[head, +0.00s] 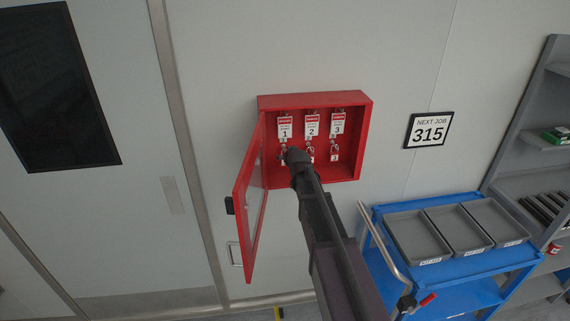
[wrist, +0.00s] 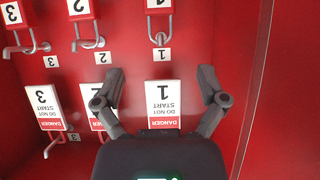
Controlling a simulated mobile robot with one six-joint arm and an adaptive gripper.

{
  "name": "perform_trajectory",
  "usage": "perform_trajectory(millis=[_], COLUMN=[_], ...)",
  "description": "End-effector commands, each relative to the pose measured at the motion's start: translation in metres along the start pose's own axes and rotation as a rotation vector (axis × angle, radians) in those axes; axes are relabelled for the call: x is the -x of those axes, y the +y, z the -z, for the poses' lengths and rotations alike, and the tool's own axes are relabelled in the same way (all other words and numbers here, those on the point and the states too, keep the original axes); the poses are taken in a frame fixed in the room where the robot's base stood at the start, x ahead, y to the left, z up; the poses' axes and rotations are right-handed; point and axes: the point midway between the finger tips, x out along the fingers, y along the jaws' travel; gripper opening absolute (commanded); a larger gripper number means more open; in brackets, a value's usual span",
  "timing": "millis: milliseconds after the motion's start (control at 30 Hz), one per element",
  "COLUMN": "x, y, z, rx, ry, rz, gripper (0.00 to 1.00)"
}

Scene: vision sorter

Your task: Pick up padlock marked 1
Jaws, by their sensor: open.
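In the wrist view, which is upside down, the padlock marked 1 (wrist: 159,5) is cut off by the top edge, its silver shackle hanging at a hook by a small label 1. My gripper (wrist: 162,74) is open and empty. Its two fingers point toward that padlock, one to each side of the white and red danger tag 1 (wrist: 163,98). No contact with the padlock shows. In the head view my gripper (head: 295,156) is at the lower left of the red cabinet (head: 366,120) and partly hides the padlock area.
Padlocks marked 2 (wrist: 80,8) and 3 (wrist: 12,14) hang beside it, with danger tag 3 (wrist: 44,105) near. The open cabinet door (head: 246,205) stands at the left. A blue cart (head: 470,265) with grey trays stands at the right. A sign reads NEXT JOB 315 (head: 429,130).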

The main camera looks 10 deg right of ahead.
Motion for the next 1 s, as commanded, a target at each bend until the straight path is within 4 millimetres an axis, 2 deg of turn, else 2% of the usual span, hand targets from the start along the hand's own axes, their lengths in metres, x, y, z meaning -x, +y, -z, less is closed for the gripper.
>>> perform_trajectory(millis=[33, 100, 300, 467, 833, 1000], x=[-0.014, -0.025, -0.048, -0.055, -0.056, -0.067], y=[0.000, 0.000, 0.001, 0.001, 0.001, 0.001], z=[-0.002, -0.002, -0.001, 0.000, 0.000, 0.001], rx=[0.000, 0.000, 0.000, 0.000, -0.001, -0.001], ry=[0.000, 0.000, 0.000, 0.000, 0.000, 0.000], rz=[0.000, 0.000, -0.001, -0.001, -0.001, -0.001], gripper=[0.91, 0.91, 0.91, 0.91, 0.91, 0.91])
